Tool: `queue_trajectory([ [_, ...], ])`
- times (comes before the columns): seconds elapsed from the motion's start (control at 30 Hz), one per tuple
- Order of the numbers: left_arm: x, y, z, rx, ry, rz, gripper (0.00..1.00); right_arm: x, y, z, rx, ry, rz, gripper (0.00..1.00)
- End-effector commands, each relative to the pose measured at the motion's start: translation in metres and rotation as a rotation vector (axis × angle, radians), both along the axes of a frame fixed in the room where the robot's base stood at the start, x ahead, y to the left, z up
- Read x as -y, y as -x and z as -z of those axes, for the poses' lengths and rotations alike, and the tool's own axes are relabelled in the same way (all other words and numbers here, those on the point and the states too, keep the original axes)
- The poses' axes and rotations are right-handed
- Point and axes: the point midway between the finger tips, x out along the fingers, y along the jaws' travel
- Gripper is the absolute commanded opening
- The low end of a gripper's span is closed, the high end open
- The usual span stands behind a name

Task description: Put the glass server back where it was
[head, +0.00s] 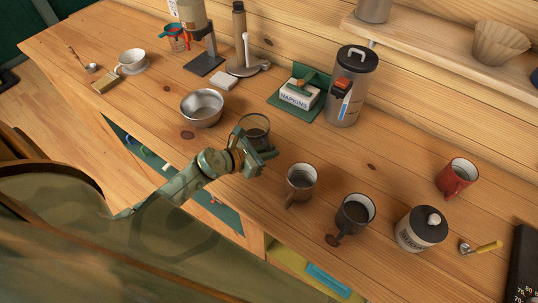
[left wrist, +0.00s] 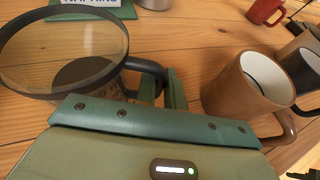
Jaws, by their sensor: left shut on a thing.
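The glass server (head: 255,127) is a clear vessel with a dark rim and a dark handle, near the middle of the counter in the head view. My left gripper (head: 262,154) is shut on its handle. In the left wrist view the server (left wrist: 62,48) fills the upper left, with its handle between the green fingers (left wrist: 166,90) of my gripper. The server looks close to upright. I cannot tell whether its bottom touches the counter. My right gripper is not in view.
A steel bowl (head: 202,107) stands left of the server. A brown mug (head: 301,183) and a dark mug (head: 355,213) stand to the right. Behind are a napkin holder (head: 299,93), a grey canister (head: 350,90) and a stand with a dark base (head: 204,64).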

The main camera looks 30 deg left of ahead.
Motion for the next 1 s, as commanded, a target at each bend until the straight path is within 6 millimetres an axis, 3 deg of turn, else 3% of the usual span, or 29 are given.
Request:
queue_trajectory([
  [0.4,0.0,-0.001,0.006,0.006,-0.003,0.001,0.0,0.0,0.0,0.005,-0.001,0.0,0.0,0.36],
  [0.43,0.0,0.0,0.006,0.003,-0.001,0.001,0.16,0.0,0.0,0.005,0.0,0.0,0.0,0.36],
  [0.5,0.0,0.0,0.006,0.003,-0.001,0.001,0.32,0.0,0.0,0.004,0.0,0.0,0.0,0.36],
  [0.83,0.0,0.0,0.001,0.003,0.0,-0.001,0.32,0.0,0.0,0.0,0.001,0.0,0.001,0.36],
  [1.0,-0.012,0.023,-0.008,0.001,-0.005,0.002,0.32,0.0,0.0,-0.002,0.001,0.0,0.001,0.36],
])
